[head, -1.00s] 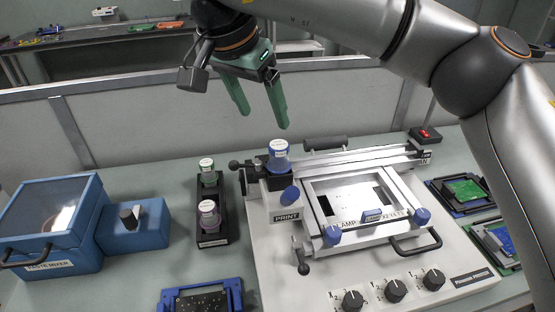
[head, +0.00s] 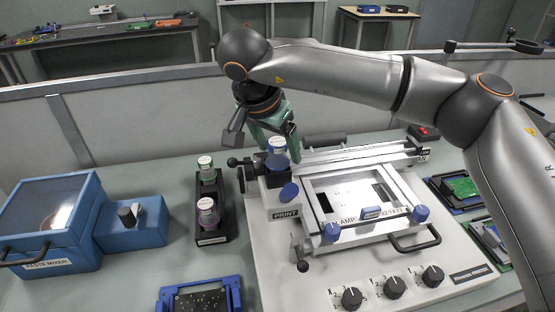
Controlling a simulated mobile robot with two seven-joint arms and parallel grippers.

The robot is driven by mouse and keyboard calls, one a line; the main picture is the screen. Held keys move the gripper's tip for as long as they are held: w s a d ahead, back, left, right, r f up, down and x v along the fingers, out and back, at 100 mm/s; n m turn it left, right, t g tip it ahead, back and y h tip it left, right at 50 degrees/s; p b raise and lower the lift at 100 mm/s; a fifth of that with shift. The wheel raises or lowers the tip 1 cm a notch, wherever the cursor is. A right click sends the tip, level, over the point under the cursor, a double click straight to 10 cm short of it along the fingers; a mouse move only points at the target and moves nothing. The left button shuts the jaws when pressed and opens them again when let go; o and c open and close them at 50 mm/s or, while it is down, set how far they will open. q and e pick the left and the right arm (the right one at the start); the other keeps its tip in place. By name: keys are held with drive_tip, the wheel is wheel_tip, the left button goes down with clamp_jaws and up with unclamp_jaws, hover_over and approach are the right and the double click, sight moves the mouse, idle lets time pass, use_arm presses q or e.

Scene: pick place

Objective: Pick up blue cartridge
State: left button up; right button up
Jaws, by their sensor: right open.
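The blue cartridge (head: 277,154), a clear blue jar with a white label on its lid, stands upright in the black holder at the back left of the printing machine (head: 262,240). My right gripper (head: 277,144), with green fingers, has come down from above and behind it. Its fingers are open and lie around or just behind the cartridge; I cannot tell whether they touch it. The cartridge hides part of the fingers. My left gripper does not show.
A black rack (head: 212,239) left of the machine holds a green cartridge (head: 207,171) and a purple cartridge (head: 208,212). A blue paste mixer (head: 50,225) stands at the far left. Trays with green boards (head: 461,187) lie at the right. A low grey partition (head: 120,128) runs behind.

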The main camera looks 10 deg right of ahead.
clamp_jaws()
idle(0.6)
drive_tip(key=shift+r, duration=0.1)
